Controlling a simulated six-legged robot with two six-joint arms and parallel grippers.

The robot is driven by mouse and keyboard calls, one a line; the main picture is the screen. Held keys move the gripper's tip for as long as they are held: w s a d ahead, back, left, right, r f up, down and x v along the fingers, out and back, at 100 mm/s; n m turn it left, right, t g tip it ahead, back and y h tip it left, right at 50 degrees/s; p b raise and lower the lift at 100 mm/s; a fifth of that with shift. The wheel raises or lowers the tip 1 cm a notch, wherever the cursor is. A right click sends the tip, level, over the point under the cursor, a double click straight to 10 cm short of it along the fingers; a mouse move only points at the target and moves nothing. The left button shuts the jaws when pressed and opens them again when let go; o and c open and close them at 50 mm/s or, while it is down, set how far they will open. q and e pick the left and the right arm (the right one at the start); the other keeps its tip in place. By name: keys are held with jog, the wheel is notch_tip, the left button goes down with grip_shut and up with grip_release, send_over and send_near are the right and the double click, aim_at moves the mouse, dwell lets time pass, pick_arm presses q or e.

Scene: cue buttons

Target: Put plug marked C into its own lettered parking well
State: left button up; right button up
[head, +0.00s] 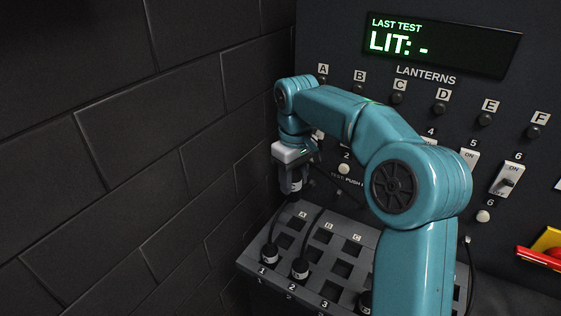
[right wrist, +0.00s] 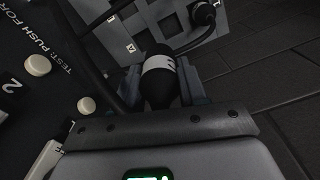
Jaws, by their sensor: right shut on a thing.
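My right gripper (head: 292,180) is shut on a black plug (right wrist: 160,82) with a white band. The band's mark cannot be read clearly. A dark cable runs from the held plug's side. The plug is in the air above the left back part of the grey parking board (head: 250,262). The well marked C (head: 351,248) is on that board, to the right of wells A (head: 298,223) and B (head: 325,236); it looks empty. My left gripper is not in view.
Other plugs stand in the front row at 1 (head: 270,254) and 2 (head: 300,268), with another partly hidden by my arm (head: 365,301). The socket above 3 (head: 332,290) looks empty. A switch panel with a display (head: 440,42) stands behind. A dark brick wall (head: 130,150) is at left.

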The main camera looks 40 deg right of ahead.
jog(key=s+d+f+m+b, duration=0.4)
jog(key=s+d+f+b, duration=0.2)
jog(key=s+d+f, duration=0.3)
jog(key=s+f, duration=0.3)
jog(key=s, duration=0.2)
jog(key=shift+f, duration=0.35)
jog(key=shift+s, duration=0.15)
dwell(0.4)
jog(key=shift+f, duration=0.15)
jog(key=shift+f+b, duration=1.75)
jog(key=shift+f, duration=0.45)
